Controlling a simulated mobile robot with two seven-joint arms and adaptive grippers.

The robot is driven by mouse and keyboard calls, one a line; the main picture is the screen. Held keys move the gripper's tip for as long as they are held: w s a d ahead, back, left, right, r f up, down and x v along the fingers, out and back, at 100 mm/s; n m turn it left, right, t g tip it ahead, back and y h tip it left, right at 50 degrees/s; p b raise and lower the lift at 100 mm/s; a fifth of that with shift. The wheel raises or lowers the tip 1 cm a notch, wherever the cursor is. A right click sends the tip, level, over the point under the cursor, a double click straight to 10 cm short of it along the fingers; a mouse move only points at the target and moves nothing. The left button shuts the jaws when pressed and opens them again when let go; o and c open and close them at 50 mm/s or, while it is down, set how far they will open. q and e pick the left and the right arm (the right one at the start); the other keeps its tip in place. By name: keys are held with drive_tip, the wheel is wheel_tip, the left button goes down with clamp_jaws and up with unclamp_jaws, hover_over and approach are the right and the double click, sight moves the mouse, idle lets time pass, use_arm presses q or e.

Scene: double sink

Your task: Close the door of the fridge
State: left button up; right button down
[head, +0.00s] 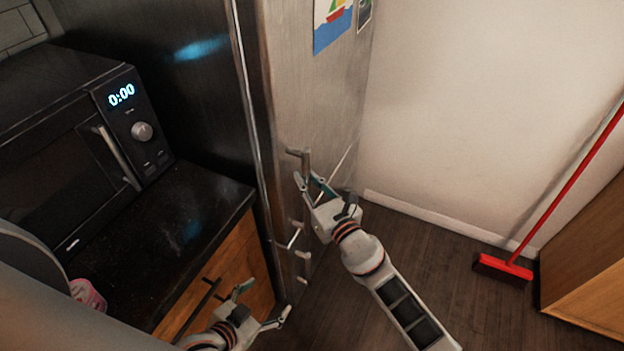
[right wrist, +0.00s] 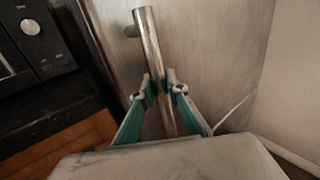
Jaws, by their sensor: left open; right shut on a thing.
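The fridge (head: 300,90) is a tall steel unit in the middle of the head view, with its front turned to the right. Its upper door carries a vertical metal bar handle (head: 305,161). My right gripper (head: 307,180) is shut on the lower part of this handle. In the right wrist view the handle (right wrist: 148,50) runs down between the two green-padded fingers (right wrist: 160,88). I cannot tell whether the door is fully shut. My left gripper (head: 266,298) is open and empty, low in front of the wooden drawer front, apart from the fridge.
A black microwave (head: 60,140) stands on the dark counter (head: 190,215) at left. More handles (head: 294,237) show lower on the fridge front. A red broom (head: 570,185) leans at right near a wooden cabinet (head: 590,270). The floor (head: 420,250) between is clear.

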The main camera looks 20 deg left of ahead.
drive_tip(key=shift+s+a+r, duration=0.2)
drive_tip(key=shift+s+a, duration=0.05)
drive_tip(key=shift+a, duration=0.35)
drive_tip(key=c, duration=2)
unclamp_jaws()
drive_tip(key=shift+a, duration=0.25)
drive_tip(key=shift+w+f, duration=0.1)
drive_tip(key=shift+w, duration=0.1)
drive_tip(key=shift+d, duration=0.25)
drive_tip(key=v, duration=1.2)
